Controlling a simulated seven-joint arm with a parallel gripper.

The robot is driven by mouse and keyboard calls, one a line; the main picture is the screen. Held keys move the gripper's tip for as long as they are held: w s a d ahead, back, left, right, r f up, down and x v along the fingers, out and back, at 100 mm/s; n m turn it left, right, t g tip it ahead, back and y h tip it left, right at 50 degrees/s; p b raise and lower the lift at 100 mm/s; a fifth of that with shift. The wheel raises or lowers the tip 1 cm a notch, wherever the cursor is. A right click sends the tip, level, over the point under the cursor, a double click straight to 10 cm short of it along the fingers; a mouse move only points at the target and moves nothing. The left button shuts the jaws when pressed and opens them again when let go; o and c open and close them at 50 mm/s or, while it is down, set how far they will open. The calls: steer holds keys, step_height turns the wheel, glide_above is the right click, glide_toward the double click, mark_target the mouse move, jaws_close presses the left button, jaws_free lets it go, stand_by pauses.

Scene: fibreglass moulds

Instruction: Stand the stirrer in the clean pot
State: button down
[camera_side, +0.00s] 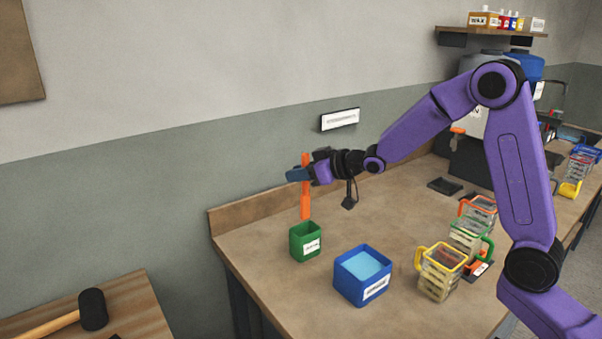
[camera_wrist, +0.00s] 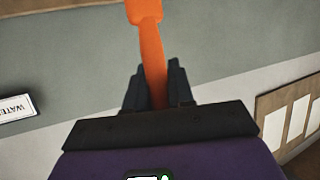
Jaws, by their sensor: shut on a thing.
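My gripper (camera_side: 298,174) is shut on the orange stirrer (camera_side: 305,204) and holds it upright. In the wrist view the stirrer (camera_wrist: 146,10) passes between the fingers (camera_wrist: 156,90), with a wider part at its far end. A green pot (camera_side: 305,245) with a white label stands at the table's left side. The stirrer's lower end shows just above the green pot's rim; I cannot tell whether it is over or behind the opening. A blue pot (camera_side: 363,284) holding light blue contents stands to its right. The labels are too small to read, so I cannot tell which pot is marked clean.
Clear measuring jugs with yellow (camera_side: 438,272), green and orange rims stand to the right. A small black stand (camera_side: 349,196) is behind the pots. A mallet (camera_side: 92,309) lies on a separate bench.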

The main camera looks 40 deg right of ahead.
mark_target(308, 208)
steer(key=shift+f, duration=0.15)
steer(key=shift+f, duration=4.95)
steer(key=c, duration=0.9)
jaws_free()
steer(key=shift+s, duration=0.1)
steer(key=v, duration=1.7)
steer(key=shift+s+d, duration=0.1)
steer(key=shift+d, duration=0.05)
